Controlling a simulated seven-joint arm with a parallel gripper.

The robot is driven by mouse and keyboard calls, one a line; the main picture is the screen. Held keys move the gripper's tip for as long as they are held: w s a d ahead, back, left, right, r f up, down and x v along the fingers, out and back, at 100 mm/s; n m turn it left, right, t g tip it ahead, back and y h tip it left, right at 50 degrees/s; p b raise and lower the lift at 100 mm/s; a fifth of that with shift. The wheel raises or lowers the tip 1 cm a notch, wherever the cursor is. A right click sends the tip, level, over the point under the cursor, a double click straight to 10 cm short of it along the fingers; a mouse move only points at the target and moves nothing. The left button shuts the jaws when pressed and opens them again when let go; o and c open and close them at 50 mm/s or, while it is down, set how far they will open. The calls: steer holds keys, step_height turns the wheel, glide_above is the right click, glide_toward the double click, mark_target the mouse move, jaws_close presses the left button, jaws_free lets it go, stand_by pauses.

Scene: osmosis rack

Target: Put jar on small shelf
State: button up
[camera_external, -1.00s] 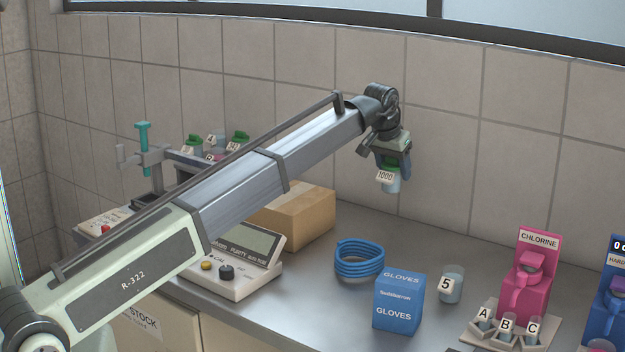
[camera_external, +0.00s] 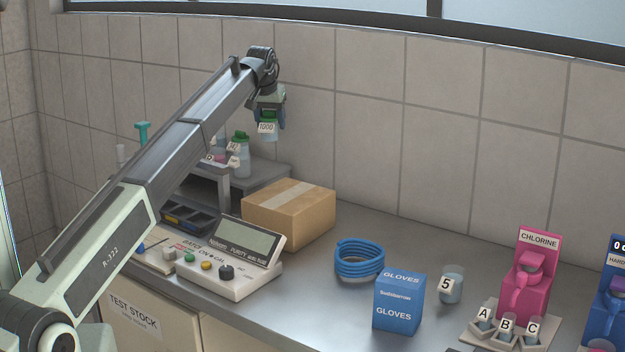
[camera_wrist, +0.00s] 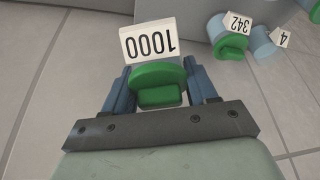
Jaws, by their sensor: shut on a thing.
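The jar (camera_external: 270,134) has a green lid and a white "1000" label, and hangs upright in my gripper (camera_external: 267,115). In the wrist view my gripper (camera_wrist: 162,88) is shut on the green lid of this jar (camera_wrist: 158,76), with one blue finger on each side. The jar is in the air above the shelf's height. My arm hides part of the shelf.
A cardboard box (camera_external: 290,210) stands in front of the shelf. In the wrist view, jars labelled 342 (camera_wrist: 232,38) and 4 (camera_wrist: 264,42) are at the upper right. A meter (camera_external: 232,260), blue coil (camera_external: 359,258) and gloves box (camera_external: 399,302) stand on the counter.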

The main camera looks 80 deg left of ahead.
steer(key=shift+s+a+f, duration=0.3)
steer(key=shift+a+f, duration=0.25)
steer(key=shift+f, duration=0.9)
steer(key=shift+s+a+f, duration=0.25)
steer(key=shift+a+f, duration=0.25)
steer(key=shift+f, duration=0.9)
steer(key=shift+s+a+f, duration=0.3)
steer(key=shift+a+f, duration=0.25)
steer(key=shift+f, duration=0.9)
steer(key=shift+f, duration=0.1)
steer(key=o, duration=1.4)
steer(key=shift+c, duration=0.2)
steer(key=v, duration=1.2)
steer(key=shift+d, duration=0.15)
